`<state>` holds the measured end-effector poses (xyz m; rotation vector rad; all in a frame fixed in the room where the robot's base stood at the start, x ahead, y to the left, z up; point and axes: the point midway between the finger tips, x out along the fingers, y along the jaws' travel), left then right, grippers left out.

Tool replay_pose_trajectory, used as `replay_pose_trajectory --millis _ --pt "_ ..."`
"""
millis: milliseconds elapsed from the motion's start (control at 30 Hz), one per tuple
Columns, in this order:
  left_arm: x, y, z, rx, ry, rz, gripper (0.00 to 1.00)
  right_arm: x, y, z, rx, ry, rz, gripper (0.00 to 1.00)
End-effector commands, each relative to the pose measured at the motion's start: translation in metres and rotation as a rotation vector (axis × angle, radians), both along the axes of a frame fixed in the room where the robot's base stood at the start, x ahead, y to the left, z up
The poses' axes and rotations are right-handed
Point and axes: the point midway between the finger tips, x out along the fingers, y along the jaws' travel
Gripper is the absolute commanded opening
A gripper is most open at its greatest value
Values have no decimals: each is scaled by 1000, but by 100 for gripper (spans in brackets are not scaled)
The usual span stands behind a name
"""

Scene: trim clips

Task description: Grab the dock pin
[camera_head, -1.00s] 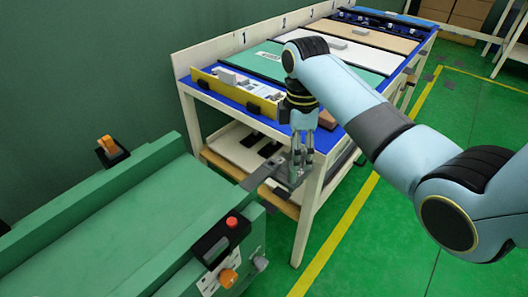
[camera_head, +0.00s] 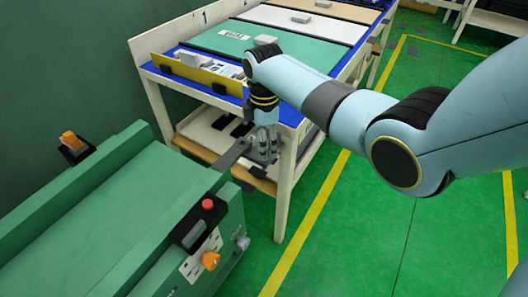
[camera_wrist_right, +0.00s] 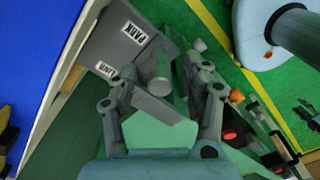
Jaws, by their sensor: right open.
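The dock pin (camera_wrist_right: 160,82) appears to be the short grey upright cylinder in the right wrist view. It stands by a grey plate (camera_wrist_right: 150,45) with white labels, one reading PARK. My right gripper (camera_wrist_right: 160,68) is open, with one finger on each side of the pin in that view; I see no contact, and the height gap is unclear. In the head view the right gripper (camera_head: 268,157) points down beside the front corner of the workbench, over the grey bracket (camera_head: 233,153); the pin cannot be made out there. My left gripper is not in view.
A green cart (camera_head: 130,220) with a red button (camera_head: 208,204) and orange knobs stands at the lower left. The workbench (camera_head: 286,185) with a blue top and lower shelf is close to the gripper. Green floor (camera_head: 350,225) to the right is clear.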

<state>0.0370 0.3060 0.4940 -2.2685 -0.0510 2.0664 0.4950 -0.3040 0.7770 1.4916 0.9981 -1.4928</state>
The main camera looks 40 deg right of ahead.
Motion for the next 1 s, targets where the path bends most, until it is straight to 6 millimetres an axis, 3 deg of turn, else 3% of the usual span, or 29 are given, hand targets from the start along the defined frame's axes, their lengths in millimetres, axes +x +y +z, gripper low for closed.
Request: replay_pose_trajectory --millis 200,567,867,1000 --pt "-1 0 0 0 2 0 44 0 0 0 0 -1 0 47" --pt "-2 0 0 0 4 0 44 0 0 0 0 0 0 0" --pt "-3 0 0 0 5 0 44 0 0 1 0 -1 0 0" --pt "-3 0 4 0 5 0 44 1 0 15 -1 -3 0 0"
